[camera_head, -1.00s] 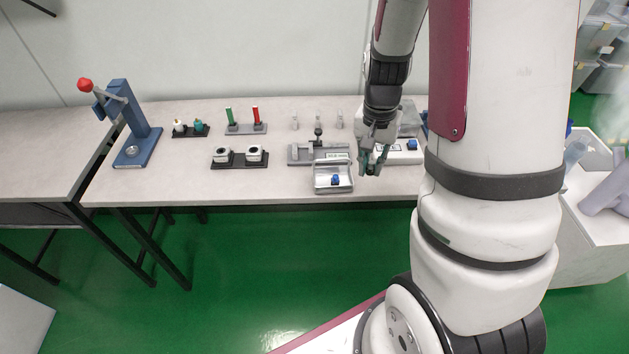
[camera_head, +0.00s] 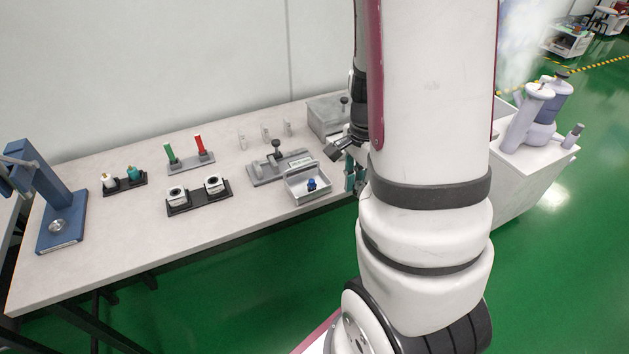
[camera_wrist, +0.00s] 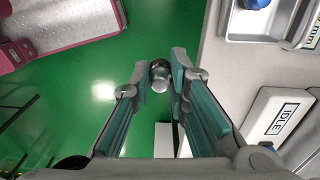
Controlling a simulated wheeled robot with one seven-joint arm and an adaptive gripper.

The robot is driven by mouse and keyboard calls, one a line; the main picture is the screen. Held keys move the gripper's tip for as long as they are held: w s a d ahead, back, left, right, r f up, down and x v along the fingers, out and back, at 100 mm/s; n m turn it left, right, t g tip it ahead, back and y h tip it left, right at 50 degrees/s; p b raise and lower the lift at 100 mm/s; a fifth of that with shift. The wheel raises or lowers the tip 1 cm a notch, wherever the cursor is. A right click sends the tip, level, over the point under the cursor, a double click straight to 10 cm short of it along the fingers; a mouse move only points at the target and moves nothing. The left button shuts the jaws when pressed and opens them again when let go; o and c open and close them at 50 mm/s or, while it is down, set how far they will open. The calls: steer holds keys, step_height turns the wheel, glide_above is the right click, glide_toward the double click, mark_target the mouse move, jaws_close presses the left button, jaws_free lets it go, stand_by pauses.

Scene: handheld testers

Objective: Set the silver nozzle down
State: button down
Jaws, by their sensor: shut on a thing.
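The silver nozzle (camera_wrist: 160,80) is a small, rounded metal piece between my fingertips in the wrist view. My gripper (camera_wrist: 159,72) has teal finger pads and is shut on it. Green floor shows behind the nozzle, and the table edge lies to the right. In the head view my gripper (camera_head: 351,176) is near the table's right front part, right of the metal tray. My arm hides much of it there, and I cannot make out the nozzle in that view.
The metal tray (camera_head: 290,192) holds a blue piece (camera_head: 312,184). Behind it is a grey fixture with a black knob (camera_head: 277,145). A box with an IDLE display (camera_wrist: 289,118) sits on the table. The table's front left (camera_head: 110,245) is clear. A white cart (camera_head: 535,165) stands right.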

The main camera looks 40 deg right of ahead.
steer(key=w, duration=0.3)
steer(key=w+a, duration=0.1)
steer(key=w, duration=0.3)
steer(key=w+a+f, duration=0.1)
steer(key=w, duration=0.2)
steer(key=shift+w+a+b, duration=0.15)
steer(key=shift+w+b, duration=0.05)
steer(key=shift+b, duration=0.1)
steer(key=shift+f+b, duration=0.5)
steer(key=shift+f, duration=1.25)
steer(key=shift+f, duration=0.15)
steer(key=c, duration=1.5)
jaws_free()
steer(key=shift+c, duration=0.2)
